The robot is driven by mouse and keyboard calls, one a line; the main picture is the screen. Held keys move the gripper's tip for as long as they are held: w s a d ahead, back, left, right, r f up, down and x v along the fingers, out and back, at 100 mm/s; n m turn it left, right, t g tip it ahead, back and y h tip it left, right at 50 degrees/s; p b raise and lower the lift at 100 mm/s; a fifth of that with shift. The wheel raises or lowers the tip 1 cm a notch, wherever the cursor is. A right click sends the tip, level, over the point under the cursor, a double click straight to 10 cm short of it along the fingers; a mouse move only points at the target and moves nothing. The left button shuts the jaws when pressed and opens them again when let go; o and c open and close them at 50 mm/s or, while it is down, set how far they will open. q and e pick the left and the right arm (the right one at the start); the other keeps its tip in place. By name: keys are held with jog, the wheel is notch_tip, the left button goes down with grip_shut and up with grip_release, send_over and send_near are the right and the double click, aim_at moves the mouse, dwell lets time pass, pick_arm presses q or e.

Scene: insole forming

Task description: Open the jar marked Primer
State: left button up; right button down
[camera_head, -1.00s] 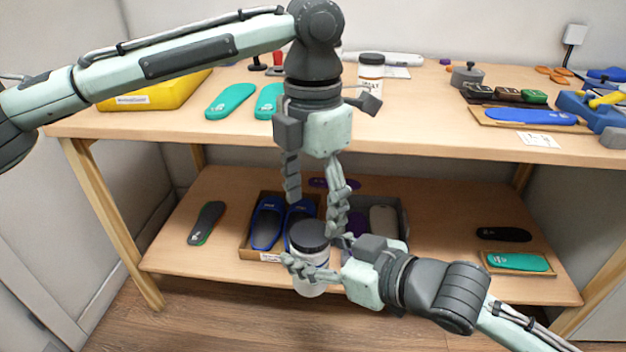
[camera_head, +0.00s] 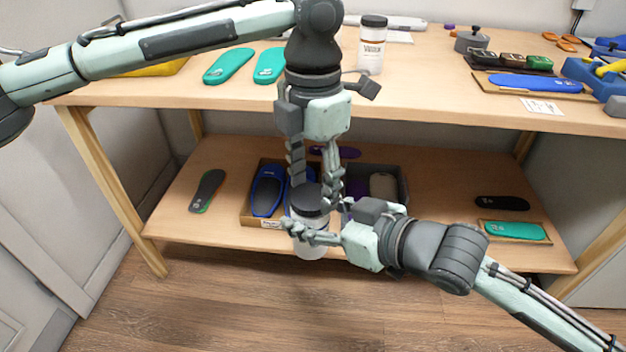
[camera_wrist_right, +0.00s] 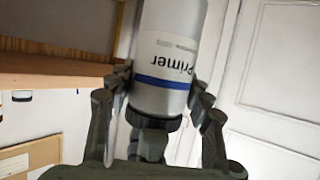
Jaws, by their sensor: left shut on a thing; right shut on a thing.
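The Primer jar is a white jar (camera_head: 311,245) with a dark lid (camera_head: 311,199), upright in front of the lower shelf. In the right wrist view its label reads "Primer" above a blue band on the jar body (camera_wrist_right: 172,55), with the dark lid (camera_wrist_right: 153,120) low in the picture. My right gripper (camera_head: 300,236) is shut around the jar body from the right. My left gripper (camera_head: 316,192) points down from above, its fingers shut on the lid. The lid sits on the jar; fingers partly hide it.
Another dark-lidded jar (camera_head: 372,48) stands on the tabletop (camera_head: 430,85). Teal insoles (camera_head: 229,66) and a blue insole (camera_head: 537,83) lie there too. The lower shelf (camera_head: 440,215) holds boxes with insoles behind the jar. Open floor (camera_head: 230,300) lies in front.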

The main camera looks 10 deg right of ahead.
pick_arm(q)
jog(key=n, duration=0.5)
jog(key=shift+w+a, duration=0.1)
jog(key=n, duration=0.7)
jog(key=shift+a+n, duration=0.15)
jog(key=shift+n, duration=0.25)
jog(key=n, duration=0.7)
jog(key=shift+a+n, duration=0.2)
jog(key=shift+n, duration=0.1)
jog(key=n, duration=0.7)
jog(key=shift+s+n, duration=0.25)
jog(key=shift+n, duration=0.05)
jog(key=n, duration=0.7)
jog(key=shift+s+r+n, duration=0.1)
jog(key=shift+s+n, duration=0.05)
jog(key=shift+n, duration=0.15)
jog(key=n, duration=0.7)
jog(key=shift+s+d, duration=0.1)
jog(key=shift+d, duration=0.05)
jog(key=n, duration=0.5)
jog(key=shift+d, duration=0.1)
jog(key=n, duration=0.6)
jog(key=shift+d+r, duration=0.1)
